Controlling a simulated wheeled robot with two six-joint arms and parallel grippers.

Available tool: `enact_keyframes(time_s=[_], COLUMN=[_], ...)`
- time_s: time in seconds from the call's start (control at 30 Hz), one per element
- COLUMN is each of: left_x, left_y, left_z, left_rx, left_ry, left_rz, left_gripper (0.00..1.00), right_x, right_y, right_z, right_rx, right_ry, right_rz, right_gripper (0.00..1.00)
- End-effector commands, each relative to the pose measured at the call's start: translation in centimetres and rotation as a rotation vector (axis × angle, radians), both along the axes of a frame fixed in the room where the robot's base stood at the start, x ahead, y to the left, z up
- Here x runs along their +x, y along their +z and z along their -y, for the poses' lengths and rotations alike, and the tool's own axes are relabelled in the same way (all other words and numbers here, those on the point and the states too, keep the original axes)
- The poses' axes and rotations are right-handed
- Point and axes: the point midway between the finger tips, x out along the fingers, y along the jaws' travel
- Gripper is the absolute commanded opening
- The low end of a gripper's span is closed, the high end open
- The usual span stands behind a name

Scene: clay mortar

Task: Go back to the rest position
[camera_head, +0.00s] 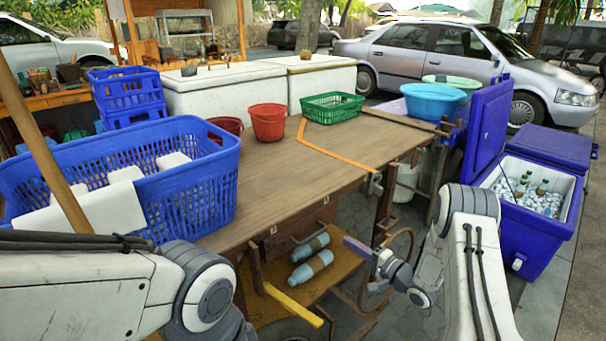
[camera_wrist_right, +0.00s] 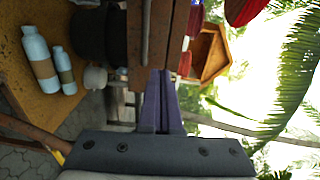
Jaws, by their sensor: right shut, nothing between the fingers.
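My right gripper (camera_head: 358,247) is low in front of the table's right front part, beside the lower shelf with two bottles. Its purple fingers are together and empty; they also show in the right wrist view (camera_wrist_right: 161,100). The fingertips overlap the wooden table edge (camera_wrist_right: 150,40) in that view; I cannot tell whether they touch it. My left arm (camera_head: 90,290) comes in at the lower left, and its gripper is out of view.
The wooden table (camera_head: 260,200) holds a blue basket (camera_head: 200,190), red buckets (camera_head: 267,122) and a green basket (camera_head: 332,108). Two bottles (camera_head: 311,267) lie on the yellow lower shelf (camera_head: 270,312). An open blue cooler (camera_head: 520,235) stands at right. Paved ground (camera_head: 415,215) shows between table and cooler.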

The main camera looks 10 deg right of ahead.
Motion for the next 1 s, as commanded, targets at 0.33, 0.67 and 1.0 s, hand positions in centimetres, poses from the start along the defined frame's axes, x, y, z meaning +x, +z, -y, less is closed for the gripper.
enact_keyframes(time_s=[0.33, 0.67, 1.0], left_x=[0.0, 0.0, 0.0], left_y=[0.0, 0.0, 0.0], left_z=[0.0, 0.0, 0.0], left_rx=[0.000, 0.000, 0.000], left_ry=[0.000, 0.000, 0.000], left_rz=[0.000, 0.000, 0.000], left_gripper=[0.50, 0.50, 0.50], right_x=[2.1, -12.6, -32.9], right_y=[5.6, 11.2, 13.2], right_z=[-9.2, -16.8, -18.4], right_rx=[-0.740, -1.374, -1.580], right_ry=[0.022, 0.358, 0.969], right_rz=[-0.051, -0.202, -0.253], right_gripper=[0.00, 0.00, 0.00])
